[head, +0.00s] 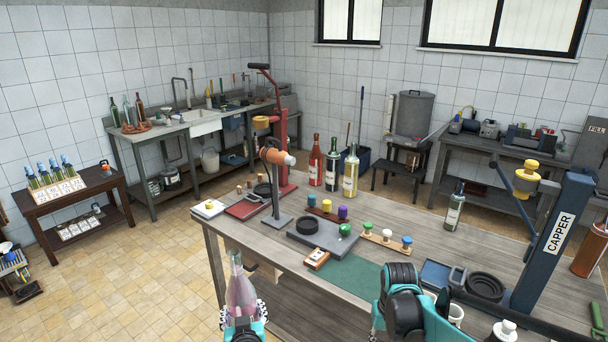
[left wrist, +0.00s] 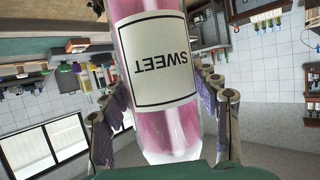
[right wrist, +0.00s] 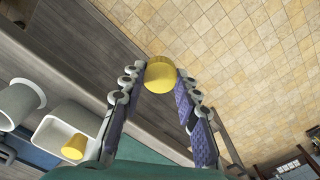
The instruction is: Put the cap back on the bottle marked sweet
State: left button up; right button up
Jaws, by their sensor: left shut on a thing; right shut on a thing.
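The bottle marked sweet (head: 240,292) is pink and clear, with its mouth upward in front of the table's near edge. I see no cap on its neck. Its white SWEET label reads upside down in the left wrist view (left wrist: 165,61). My left gripper (head: 244,320) is shut on the bottle, fingers on either side of its body. My right gripper (head: 398,285) is over the table's front right part. In the right wrist view a yellow cap (right wrist: 160,74) sits between its fingertips. The head view does not show that cap.
The table (head: 400,210) bears racks of coloured stoppers (head: 387,237), a grey scale-like block (head: 318,236), a green mat (head: 350,272) and several bottles (head: 351,172). The blue capper (head: 555,235) stands at right. Another yellow piece (right wrist: 74,147) lies in a white container (right wrist: 62,133).

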pick_arm(q)
jog(key=w+d+f+m+g+h, duration=0.1)
jog(key=d+f+m+h, duration=0.3)
jog(key=d+m+h, duration=0.2)
jog(key=w+d+f+m+g+h, duration=0.1)
jog(key=d+f+m+h, duration=0.4)
jog(key=d, duration=0.5)
jog(key=shift+w+d+m+g+h, duration=0.2)
jog(key=shift+m+g+h, duration=0.55)
jog(key=shift+h, duration=0.65)
jog(key=shift+f, duration=0.1)
pick_arm(e)
jog(key=w+a+r, duration=0.1)
jog(key=a+r, duration=0.5)
jog(key=r, duration=0.3)
jog(key=w+a+r+n, duration=0.1)
jog(key=w+a+r, duration=0.1)
jog(key=a+r, duration=0.4)
jog(key=w+a+r, duration=0.2)
jog(key=a+r, duration=0.5)
jog(key=r, duration=0.6)
jog(key=shift+a, duration=0.1)
